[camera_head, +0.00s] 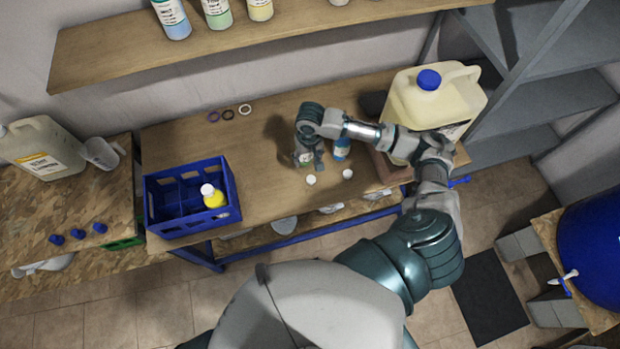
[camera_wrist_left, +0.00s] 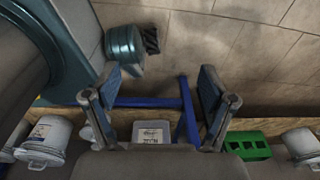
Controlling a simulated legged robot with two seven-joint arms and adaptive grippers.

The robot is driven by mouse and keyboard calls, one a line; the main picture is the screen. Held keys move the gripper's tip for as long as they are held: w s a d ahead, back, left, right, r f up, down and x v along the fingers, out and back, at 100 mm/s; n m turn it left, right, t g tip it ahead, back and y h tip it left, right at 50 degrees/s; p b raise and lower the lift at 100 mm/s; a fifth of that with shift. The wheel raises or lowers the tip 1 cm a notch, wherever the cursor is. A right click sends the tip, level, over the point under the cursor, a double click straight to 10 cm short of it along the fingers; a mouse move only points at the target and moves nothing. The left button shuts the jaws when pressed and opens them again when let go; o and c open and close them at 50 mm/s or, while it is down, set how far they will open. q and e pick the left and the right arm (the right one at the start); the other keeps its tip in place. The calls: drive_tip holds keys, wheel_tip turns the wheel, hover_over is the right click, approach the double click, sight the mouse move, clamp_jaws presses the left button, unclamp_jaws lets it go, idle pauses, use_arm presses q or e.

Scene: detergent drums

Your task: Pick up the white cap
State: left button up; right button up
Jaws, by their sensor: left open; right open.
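Two small white caps lie on the wooden table (camera_head: 260,193), near its front edge: the left cap (camera_head: 311,180) and the right cap (camera_head: 347,173). My right gripper (camera_head: 309,155) is open and points down just behind the left cap, over or around a small bottle (camera_head: 305,160) with a greenish label. The fingers partly hide this bottle, and I cannot tell whether they touch it. A second small bottle (camera_head: 341,149) with a blue label stands just right of the gripper. My left gripper (camera_wrist_left: 159,75) is open and empty in the left wrist view, above the floor.
A blue crate (camera_head: 160,229) holding a yellow bottle (camera_head: 213,196) stands at the table's left. A large cream jug (camera_head: 435,98) with a blue cap stands at the right, beside my right arm. Three rings (camera_head: 228,114) lie at the back. A shelf (camera_head: 220,45) hangs above. The table's middle is clear.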

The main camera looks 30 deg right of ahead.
drive_tip(key=d, duration=0.2)
hover_over(311, 178)
drive_tip(key=shift+m, duration=0.3)
drive_tip(key=f, duration=0.9)
drive_tip(key=shift+a+f, duration=0.2)
drive_tip(key=shift+f, duration=0.55)
drive_tip(key=f, duration=0.3)
drive_tip(key=f+p, duration=0.1)
drive_tip(key=f, duration=0.1)
drive_tip(key=shift+s+d+f, duration=0.1)
drive_tip(key=shift+d, duration=0.3)
drive_tip(key=shift+f, duration=0.25)
drive_tip(key=shift+a, duration=0.35)
drive_tip(key=shift+c, duration=0.9)
use_arm(q)
drive_tip(key=shift+d+r, duration=0.3)
drive_tip(key=shift+r, duration=0.15)
use_arm(e)
drive_tip(key=c, duration=0.6)
